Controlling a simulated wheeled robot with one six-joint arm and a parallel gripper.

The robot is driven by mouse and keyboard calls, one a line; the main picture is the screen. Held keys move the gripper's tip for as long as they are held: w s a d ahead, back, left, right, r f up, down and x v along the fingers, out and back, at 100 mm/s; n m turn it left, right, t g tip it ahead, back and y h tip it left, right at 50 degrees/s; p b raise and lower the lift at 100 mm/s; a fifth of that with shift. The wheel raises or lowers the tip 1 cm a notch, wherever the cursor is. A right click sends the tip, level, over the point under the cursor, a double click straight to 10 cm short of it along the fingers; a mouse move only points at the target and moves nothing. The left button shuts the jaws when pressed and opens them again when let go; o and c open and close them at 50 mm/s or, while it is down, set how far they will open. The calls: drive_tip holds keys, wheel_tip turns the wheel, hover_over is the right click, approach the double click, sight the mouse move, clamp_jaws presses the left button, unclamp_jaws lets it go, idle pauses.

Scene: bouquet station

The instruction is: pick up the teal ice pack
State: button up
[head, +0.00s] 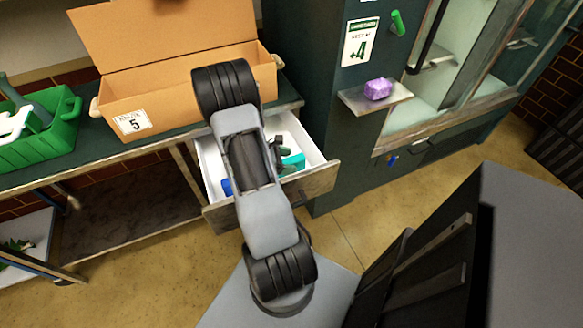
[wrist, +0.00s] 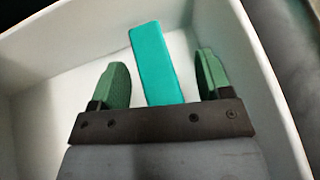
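The teal ice pack (wrist: 154,62) is a flat teal bar in the white drawer (wrist: 68,62). In the wrist view it lies between the two green fingers of my gripper (wrist: 160,78), with a gap on each side. My gripper is open and its near end hides the lower part of the pack. In the head view the teal ice pack (head: 294,162) shows at the right of the open drawer (head: 318,160), partly hidden by my gripper and arm.
A blue item (head: 227,187) lies at the drawer's front left. A cardboard box (head: 150,108) marked 5 and a green crate (head: 62,135) stand on the counter. A purple object (head: 378,89) sits on a small shelf on the dark cabinet, right of the drawer.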

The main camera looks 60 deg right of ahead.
drive_tip(key=c, duration=1.2)
drive_tip(key=shift+r, duration=0.15)
